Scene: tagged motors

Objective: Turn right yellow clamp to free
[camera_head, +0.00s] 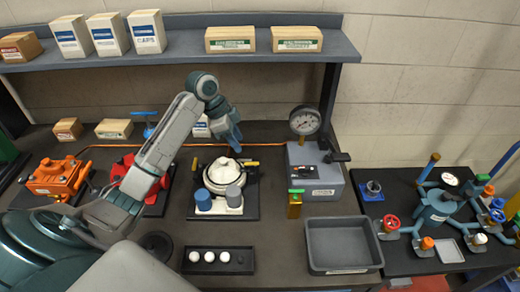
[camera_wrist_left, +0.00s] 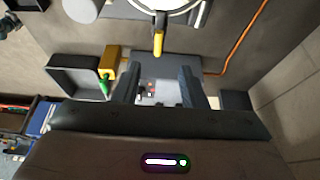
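A white round motor part (camera_head: 224,171) sits in a dark fixture (camera_head: 243,207) on the bench. The right yellow clamp (camera_head: 250,163) sticks out to the right of the white part. In the left wrist view the yellow clamp (camera_wrist_left: 158,42) lies beyond the fingers, pointing toward them. My right gripper is not in view.
A grey box (camera_head: 318,172) with a gauge (camera_head: 304,121) stands right of the fixture. A yellow block (camera_head: 295,205) and a grey bin (camera_head: 343,245) stand in front of it. A shelf (camera_head: 180,58) with cartons runs overhead. Red and orange fixtures lie left.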

